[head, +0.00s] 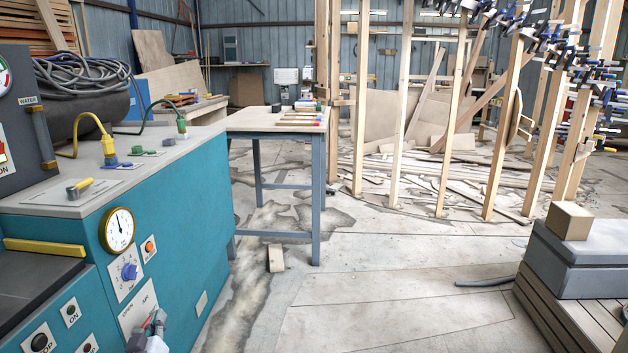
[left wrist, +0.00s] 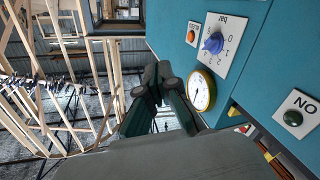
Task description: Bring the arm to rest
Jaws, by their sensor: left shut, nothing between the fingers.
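My left gripper (head: 152,325) is low in the head view, in front of the teal machine cabinet (head: 190,215). In the left wrist view the fingers of this gripper (left wrist: 158,82) come together, shut and empty. They stand apart from the blue regulator knob (left wrist: 213,43) and the yellow-rimmed gauge (left wrist: 201,90). The same gauge (head: 118,229) and knob (head: 129,271) are on the cabinet front in the head view. My right gripper does not show in either view.
A table (head: 270,120) with small items stands behind the cabinet. Timber uprights with clamps (head: 560,50) rise at the right. The floor between is mostly open, with a small wood block (head: 275,258).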

